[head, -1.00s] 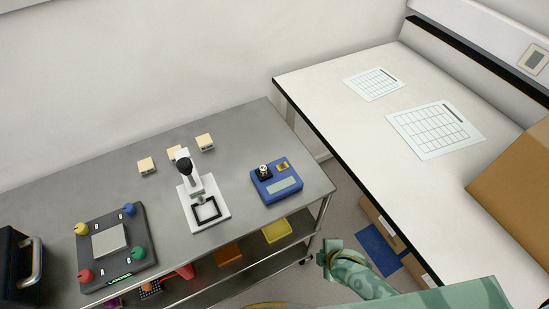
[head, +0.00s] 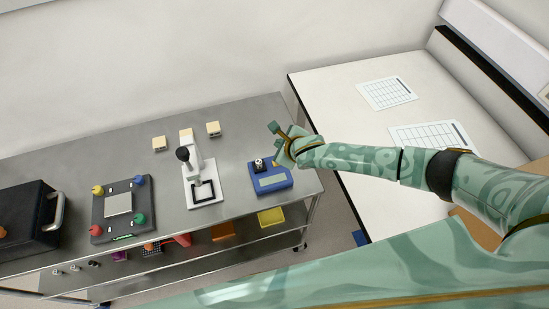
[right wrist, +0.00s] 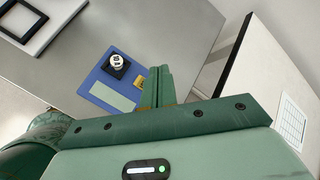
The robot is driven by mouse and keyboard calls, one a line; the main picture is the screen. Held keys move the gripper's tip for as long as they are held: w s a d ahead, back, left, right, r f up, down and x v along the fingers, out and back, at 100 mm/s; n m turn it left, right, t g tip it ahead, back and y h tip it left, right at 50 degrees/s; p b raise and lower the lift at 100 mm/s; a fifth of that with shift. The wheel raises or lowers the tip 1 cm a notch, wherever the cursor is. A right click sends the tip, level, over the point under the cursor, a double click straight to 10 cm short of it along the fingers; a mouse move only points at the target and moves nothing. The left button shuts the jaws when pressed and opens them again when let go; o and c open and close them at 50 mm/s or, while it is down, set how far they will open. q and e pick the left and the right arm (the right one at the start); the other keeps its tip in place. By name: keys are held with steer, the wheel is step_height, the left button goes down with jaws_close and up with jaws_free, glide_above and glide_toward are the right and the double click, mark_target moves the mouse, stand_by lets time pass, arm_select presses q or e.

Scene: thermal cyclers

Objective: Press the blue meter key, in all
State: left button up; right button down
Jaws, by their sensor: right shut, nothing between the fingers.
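The blue meter (head: 270,182) sits on the grey bench near its right end, with a pale display and a dark knob (head: 259,164). It also shows in the right wrist view (right wrist: 94,80), with its silver-topped knob (right wrist: 117,62) and its yellow key (right wrist: 139,82). My right gripper (head: 278,151) is shut and empty, above the meter's far right corner. In the right wrist view its fingers (right wrist: 159,80) appear just right of the key and hide part of that corner. I cannot tell any contact. My left gripper is not in view.
A white microscope (head: 203,184) stands left of the meter. Beyond it are a dark plate with coloured knobs (head: 118,204) and a black case (head: 28,222). Small cream blocks (head: 213,129) lie at the back. A white table (head: 340,100) with printed sheets adjoins on the right.

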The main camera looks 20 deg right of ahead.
steer(key=shift+w+r+n, duration=0.15)
steer(key=shift+w+n, duration=0.15)
steer(key=shift+n, duration=0.2)
step_height(320, 180, down, 8)
steer(key=b, duration=0.8)
steer(key=shift+f+b, duration=0.4)
steer(key=shift+b, duration=0.05)
steer(key=shift+f, duration=0.1)
stand_by(1.3)
steer(key=shift+f, duration=0.3)
